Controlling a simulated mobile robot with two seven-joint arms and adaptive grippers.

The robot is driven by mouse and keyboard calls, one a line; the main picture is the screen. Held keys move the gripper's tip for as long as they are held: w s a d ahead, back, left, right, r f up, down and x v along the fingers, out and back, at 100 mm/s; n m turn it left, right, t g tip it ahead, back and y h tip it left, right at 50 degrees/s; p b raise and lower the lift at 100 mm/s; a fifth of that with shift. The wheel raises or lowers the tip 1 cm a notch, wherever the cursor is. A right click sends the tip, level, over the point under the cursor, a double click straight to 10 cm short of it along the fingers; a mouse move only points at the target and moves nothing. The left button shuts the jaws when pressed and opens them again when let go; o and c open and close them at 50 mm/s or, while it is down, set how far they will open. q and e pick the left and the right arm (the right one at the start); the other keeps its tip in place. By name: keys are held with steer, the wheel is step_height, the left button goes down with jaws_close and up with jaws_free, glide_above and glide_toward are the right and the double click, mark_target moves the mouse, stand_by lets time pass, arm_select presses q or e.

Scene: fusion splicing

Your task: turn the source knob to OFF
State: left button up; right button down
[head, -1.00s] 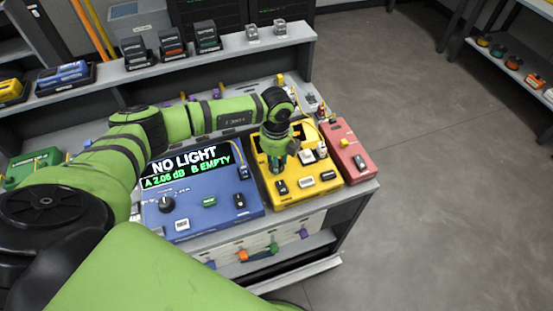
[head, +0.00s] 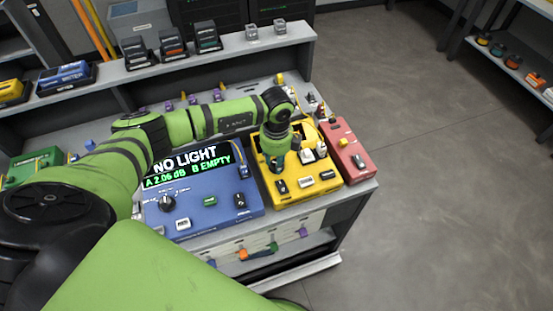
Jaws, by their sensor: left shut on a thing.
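A blue unit (head: 219,188) on the bench carries a dark round knob (head: 167,203) at its front left, with small dial markings that I cannot read. Its screen (head: 188,166) says NO LIGHT, A 2.06 dB, B EMPTY. Which knob is the source knob I cannot tell from a label. My left gripper (head: 277,169) points down over the left part of a yellow unit (head: 326,165), well right of the blue unit's knob. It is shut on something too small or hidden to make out. My right gripper is not in view.
A red unit (head: 352,168) stands at the bench's right end and a green one (head: 36,160) at the far left. A raised shelf (head: 230,51) with several small devices runs along the back. Coloured clips hang on the bench front. Open floor lies right.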

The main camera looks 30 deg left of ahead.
arm_select(q)
steer(key=o, duration=1.1)
steer(key=shift+o, duration=0.2)
steer(key=shift+r, duration=0.2)
step_height(320, 180, up, 12)
steer(key=shift+f, duration=0.25)
